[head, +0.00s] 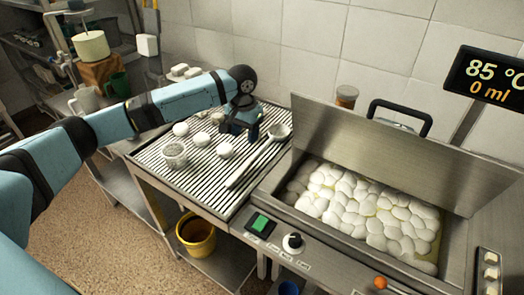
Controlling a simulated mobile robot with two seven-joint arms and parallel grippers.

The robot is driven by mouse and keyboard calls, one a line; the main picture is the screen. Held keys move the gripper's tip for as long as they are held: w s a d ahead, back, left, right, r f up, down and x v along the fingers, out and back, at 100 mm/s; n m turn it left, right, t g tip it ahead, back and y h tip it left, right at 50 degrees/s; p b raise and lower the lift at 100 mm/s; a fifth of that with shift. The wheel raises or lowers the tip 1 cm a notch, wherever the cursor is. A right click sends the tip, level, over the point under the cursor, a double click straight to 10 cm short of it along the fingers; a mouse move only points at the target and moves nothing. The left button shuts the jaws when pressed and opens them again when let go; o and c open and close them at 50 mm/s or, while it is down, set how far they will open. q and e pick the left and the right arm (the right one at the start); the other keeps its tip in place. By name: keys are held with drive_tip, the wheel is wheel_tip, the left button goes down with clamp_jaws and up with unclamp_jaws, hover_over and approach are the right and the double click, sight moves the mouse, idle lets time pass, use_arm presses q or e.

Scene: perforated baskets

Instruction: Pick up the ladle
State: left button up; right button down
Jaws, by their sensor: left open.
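The ladle (256,164) lies on the ribbed draining surface (213,188), beside the steel basin. Its long handle points towards the front left and its rounded bowl (279,131) is at the back right. My left gripper (241,136) is open, just left of the ladle's bowl end and pointing down over the ribbed surface. It appears apart from the ladle; its exact height is hard to tell. My right gripper does not show.
Several white rounded pieces and a small clear container (175,155) sit on the ribbed surface. The steel basin (283,198) holds many white lumps, with its lid (380,150) raised behind. A yellow bucket (197,237) stands below.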

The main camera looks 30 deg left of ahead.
sight(245, 166)
use_arm(q)
drive_tip(key=f, duration=1.3)
drive_tip(key=shift+s, duration=0.4)
drive_tip(key=shift+r, duration=0.1)
drive_tip(key=shift+a, duration=0.1)
clamp_jaws()
